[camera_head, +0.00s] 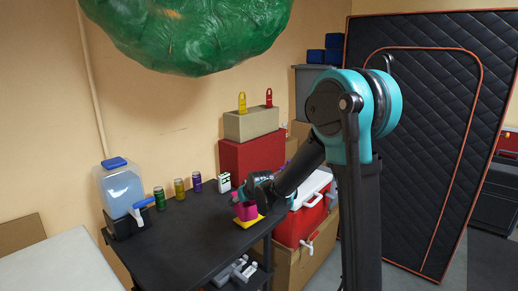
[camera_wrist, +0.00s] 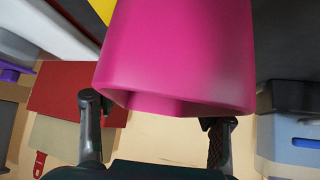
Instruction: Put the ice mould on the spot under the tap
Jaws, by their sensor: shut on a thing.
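My gripper (camera_head: 250,197) is over the right end of the black table (camera_head: 185,238). It is shut on a magenta cup-like thing, which I take to be the ice mould (camera_head: 246,211). The mould also fills the upper middle of the wrist view (camera_wrist: 180,50), between the two fingers (camera_wrist: 158,110). A flat yellow thing (camera_head: 249,223) lies just below it; I cannot tell whether they touch. A clear water dispenser with a blue cap (camera_head: 119,187) stands at the table's far left. Its white tap (camera_head: 140,207) sticks out to the right. The spot under it is hard to make out.
A green, a gold and a purple can (camera_head: 196,182) stand along the wall side, with a white-and-green carton (camera_head: 224,182). A red cooler (camera_head: 300,216) and stacked boxes (camera_head: 252,157) stand beyond the right end. The table's middle and front are clear.

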